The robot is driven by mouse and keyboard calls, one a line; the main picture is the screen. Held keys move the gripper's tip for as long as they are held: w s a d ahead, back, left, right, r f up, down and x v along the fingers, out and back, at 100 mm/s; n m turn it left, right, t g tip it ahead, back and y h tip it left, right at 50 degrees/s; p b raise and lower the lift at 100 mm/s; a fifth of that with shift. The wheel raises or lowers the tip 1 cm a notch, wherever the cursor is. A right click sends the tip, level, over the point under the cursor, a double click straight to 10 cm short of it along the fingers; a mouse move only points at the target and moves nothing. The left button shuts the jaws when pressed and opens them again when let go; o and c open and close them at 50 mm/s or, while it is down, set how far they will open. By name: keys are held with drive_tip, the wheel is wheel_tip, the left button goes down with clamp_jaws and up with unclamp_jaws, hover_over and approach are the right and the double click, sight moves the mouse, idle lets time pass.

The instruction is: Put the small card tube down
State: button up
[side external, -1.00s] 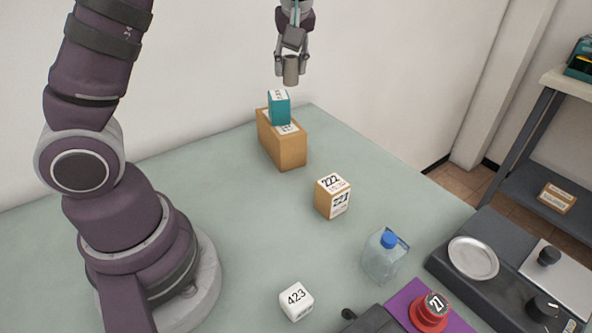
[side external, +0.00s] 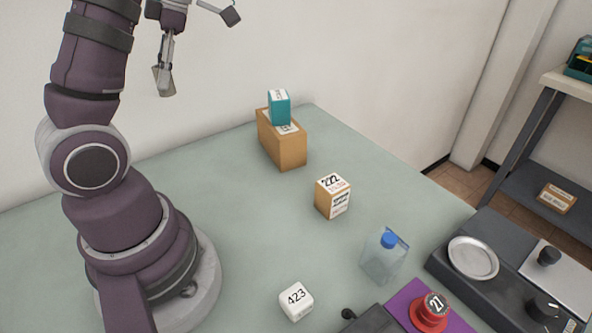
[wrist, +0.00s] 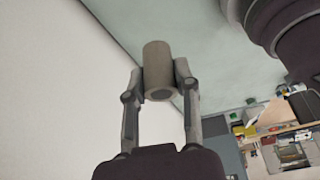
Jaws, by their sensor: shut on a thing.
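The small card tube (wrist: 158,68) is a short grey-brown cylinder. In the wrist view it sits between the two fingers of my gripper (wrist: 159,82), which is shut on it. In the side view my gripper (side external: 163,78) is at the upper left, high above the table (side external: 235,215) near the back wall, with the tube (side external: 164,84) at its tip. The tube is clear of the table and touches nothing but the fingers.
A teal box (side external: 279,108) stands on a tall cardboard box (side external: 283,148) at the back. A small cardboard box (side external: 332,196), a clear bottle (side external: 383,260), a white cube (side external: 296,301) and a red weight (side external: 431,314) stand nearer. The table's left and middle are mostly clear.

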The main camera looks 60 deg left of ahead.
wheel_tip(320, 180, down, 19)
drive_tip(key=shift+f, duration=0.2)
idle(0.3)
drive_tip(key=o, duration=0.8)
drive_tip(key=shift+f, duration=0.1)
